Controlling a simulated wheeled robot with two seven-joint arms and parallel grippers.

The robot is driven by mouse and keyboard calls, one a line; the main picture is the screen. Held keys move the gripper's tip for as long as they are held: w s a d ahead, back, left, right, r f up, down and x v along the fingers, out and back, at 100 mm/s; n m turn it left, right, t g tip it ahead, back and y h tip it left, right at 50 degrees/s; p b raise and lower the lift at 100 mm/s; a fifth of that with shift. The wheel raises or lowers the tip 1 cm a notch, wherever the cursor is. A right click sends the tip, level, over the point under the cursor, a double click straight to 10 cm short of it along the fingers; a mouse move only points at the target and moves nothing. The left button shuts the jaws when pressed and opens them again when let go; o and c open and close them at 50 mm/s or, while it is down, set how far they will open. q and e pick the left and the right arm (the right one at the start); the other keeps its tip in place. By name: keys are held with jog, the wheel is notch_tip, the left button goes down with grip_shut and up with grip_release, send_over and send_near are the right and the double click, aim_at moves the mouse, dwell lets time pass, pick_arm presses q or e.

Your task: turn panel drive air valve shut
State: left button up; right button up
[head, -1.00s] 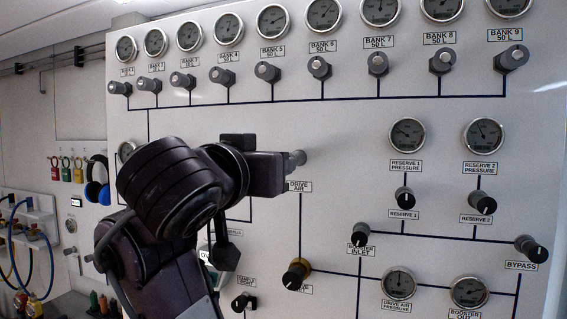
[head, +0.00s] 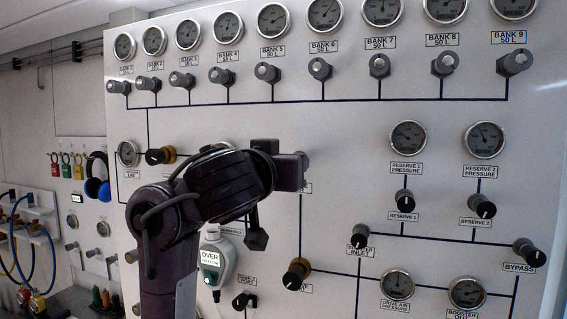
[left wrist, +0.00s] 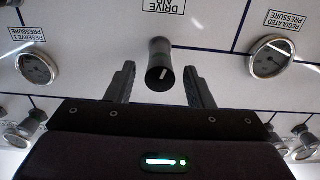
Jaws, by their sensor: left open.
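The drive air valve (left wrist: 160,60) is a dark knob with a white mark on its face. In the left wrist view it stands on the white panel under the upside-down DRIVE AIR label (left wrist: 163,4). My left gripper (left wrist: 160,84) is open, with one finger on each side of the knob and a visible gap on both sides. In the head view my left gripper (head: 292,171) is up at the panel and hides the knob and most of its label. My right gripper is not in view.
Below the gripper is a brass-based valve (head: 297,272). The booster inlet knob (head: 359,236) is to the right. A gas analyser reading OVER (head: 211,258) hangs left of it. A regulated pressure gauge (left wrist: 271,57) and a reserve 1 gauge (left wrist: 37,68) flank the knob.

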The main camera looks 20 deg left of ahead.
pick_arm(q)
jog(key=c, duration=1)
